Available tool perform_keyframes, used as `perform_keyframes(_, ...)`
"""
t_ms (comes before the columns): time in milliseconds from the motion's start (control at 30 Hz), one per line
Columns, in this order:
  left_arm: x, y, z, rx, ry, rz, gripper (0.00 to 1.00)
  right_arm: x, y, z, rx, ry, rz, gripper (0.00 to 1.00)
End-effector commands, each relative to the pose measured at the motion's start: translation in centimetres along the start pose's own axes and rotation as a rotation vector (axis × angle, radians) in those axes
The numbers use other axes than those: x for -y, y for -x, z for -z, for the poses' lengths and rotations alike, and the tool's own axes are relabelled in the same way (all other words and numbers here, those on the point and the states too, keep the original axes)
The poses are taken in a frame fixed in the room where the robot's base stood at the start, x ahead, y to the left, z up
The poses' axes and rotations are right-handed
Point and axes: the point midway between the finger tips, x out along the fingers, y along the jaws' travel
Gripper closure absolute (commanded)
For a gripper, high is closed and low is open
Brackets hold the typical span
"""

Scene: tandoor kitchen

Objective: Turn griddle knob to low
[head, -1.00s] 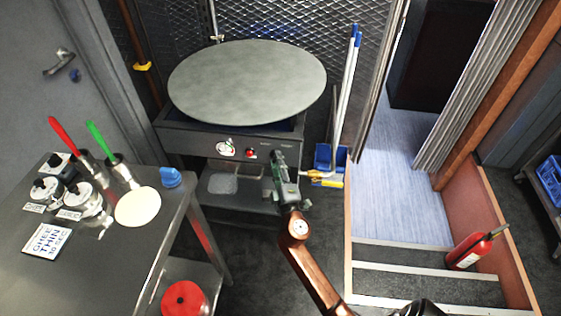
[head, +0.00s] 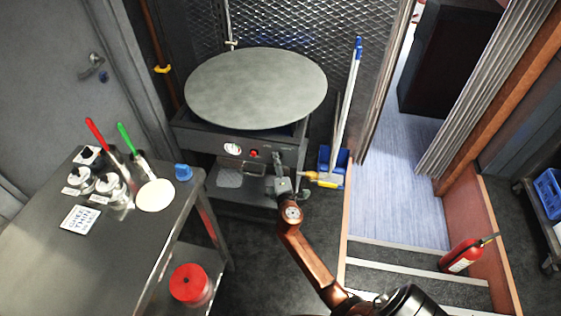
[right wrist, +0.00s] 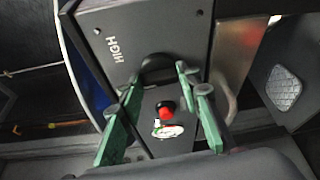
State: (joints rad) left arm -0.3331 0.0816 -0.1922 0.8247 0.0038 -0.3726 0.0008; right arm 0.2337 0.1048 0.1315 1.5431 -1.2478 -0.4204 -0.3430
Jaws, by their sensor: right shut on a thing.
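The griddle (head: 256,88) is a large round grey plate on a dark stand. Its front panel (head: 208,141) carries a white dial (head: 232,148) and a red button (head: 254,153). My right gripper (head: 278,158) is at the panel's right part and hides the knob there in the head view. In the right wrist view, my right gripper (right wrist: 159,77) has its green fingers either side of the black griddle knob (right wrist: 158,66) and is shut on it. The word HIGH (right wrist: 113,42) shows near the knob. The knob's pointer cannot be made out. My left gripper is not in view.
A steel table (head: 125,235) at left holds tins, red and green handled tools and a pale dough disc (head: 155,195). A red extinguisher (head: 462,256) is on the steps at right.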

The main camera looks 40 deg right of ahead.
Motion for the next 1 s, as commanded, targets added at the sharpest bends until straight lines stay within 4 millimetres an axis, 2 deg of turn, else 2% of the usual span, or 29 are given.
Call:
perform_keyframes(100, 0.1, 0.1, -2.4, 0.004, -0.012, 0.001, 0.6, -0.6, 0.0, 0.0, -0.001, 0.035, 0.013, 0.92)
perform_keyframes(233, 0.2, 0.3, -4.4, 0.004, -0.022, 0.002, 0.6, -0.6, 0.0, 0.0, -0.001, 0.074, 0.028, 0.92)
perform_keyframes(567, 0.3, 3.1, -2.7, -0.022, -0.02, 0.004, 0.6, -0.9, 0.0, 0.0, -0.001, 0.188, 0.075, 0.92)
perform_keyframes(1000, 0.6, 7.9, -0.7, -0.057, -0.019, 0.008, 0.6, -1.0, -0.1, 0.0, 0.0, 0.403, 0.164, 0.92)
